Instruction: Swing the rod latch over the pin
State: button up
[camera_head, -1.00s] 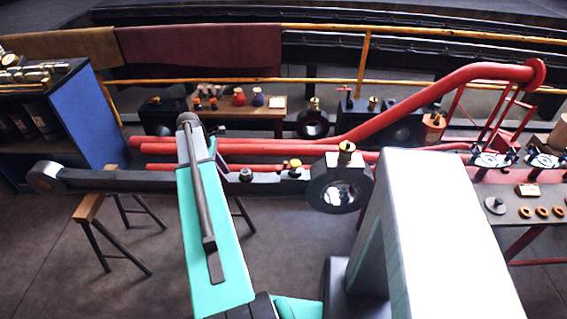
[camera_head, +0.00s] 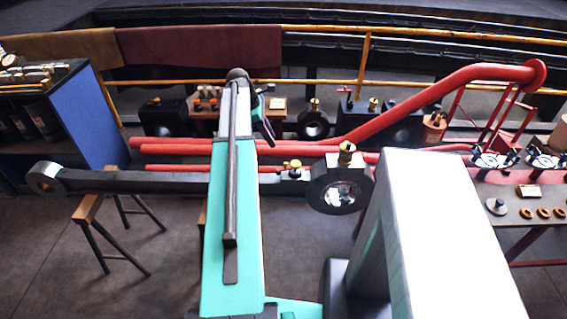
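A long dark rod (camera_head: 130,181) lies across trestles, with a round small end (camera_head: 45,178) at left and a thick ringed big end (camera_head: 340,190) at right. A small brass-yellow fitting (camera_head: 295,166) stands on top of the rod just left of the big end. It may be the latch or its pin, but it is too small to tell. My upper arm hides the middle of the rod. The far end of my arm, with what seems to be my gripper (camera_head: 267,131), shows dark beyond the rod, above and left of this fitting. Its fingers cannot be made out.
Red pipes (camera_head: 175,149) run behind the rod, close to my gripper. A low bench (camera_head: 281,102) with small pots stands further back. A blue cabinet (camera_head: 92,115) is at left, and a parts table (camera_head: 520,205) at right. Floor at front left is clear around the trestle (camera_head: 90,207).

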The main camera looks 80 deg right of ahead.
aim_at(285, 163)
jog(key=shift+f, duration=0.2)
jog(key=shift+p+x, duration=1.25)
jog(key=shift+x, duration=5.45)
grip_shut()
